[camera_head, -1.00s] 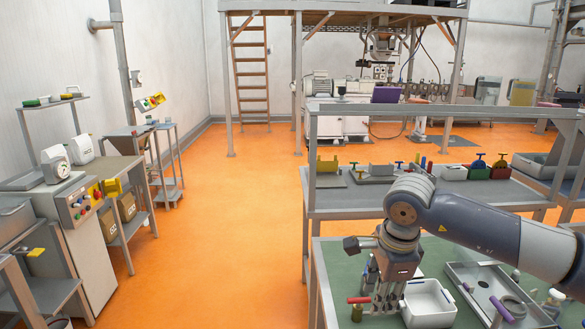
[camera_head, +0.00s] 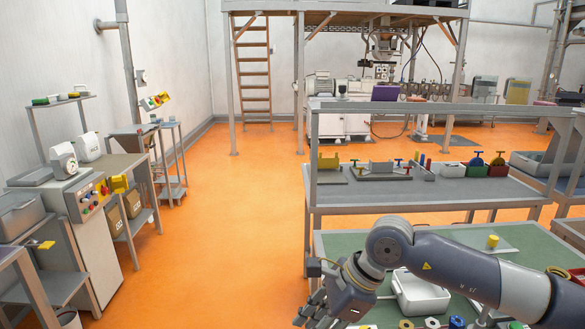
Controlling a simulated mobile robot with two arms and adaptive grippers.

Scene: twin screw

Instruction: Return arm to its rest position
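My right arm (camera_head: 450,262) comes in from the right and reaches across the green worktable (camera_head: 345,243). Its gripper (camera_head: 312,312) points down and to the left at the table's near left edge. The fingers show dark at the bottom of the picture, partly cut off, and I cannot tell whether they are open or shut. No held object is visible. My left gripper is not in view.
A yellow cylinder (camera_head: 493,241) stands further back. A grey shelf (camera_head: 440,190) with valves and small bins rises behind. Orange floor (camera_head: 235,220) lies open to the left.

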